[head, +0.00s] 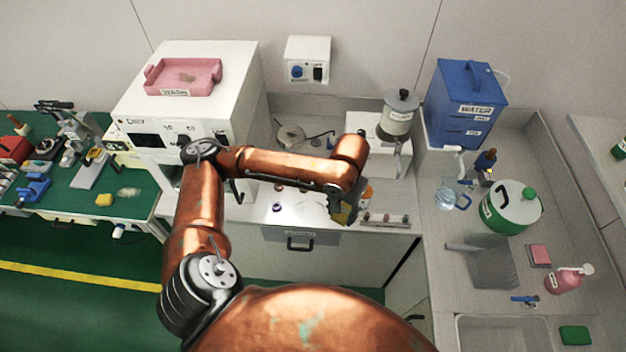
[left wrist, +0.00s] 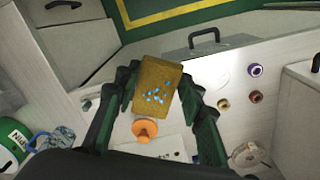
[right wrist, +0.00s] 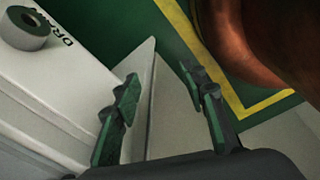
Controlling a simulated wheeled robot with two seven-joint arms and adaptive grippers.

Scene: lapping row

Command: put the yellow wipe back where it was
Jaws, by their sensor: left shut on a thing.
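The yellow wipe (left wrist: 158,88) is a dull yellow block with blue specks. In the left wrist view it sits between the two fingers of my left gripper (left wrist: 160,95), which is shut on it. In the head view the left gripper (head: 346,206) is over the front part of the middle worktop, above the drawer front, and the wipe is mostly hidden by it. My right gripper (right wrist: 162,92) shows only in the right wrist view. Its fingers are apart with nothing between them.
An orange-topped bottle (left wrist: 145,128) stands just below the wipe. A rack of small bottles (head: 386,219) is right of the gripper. The white oven (head: 190,110) stands left, the blue water tank (head: 463,105) right.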

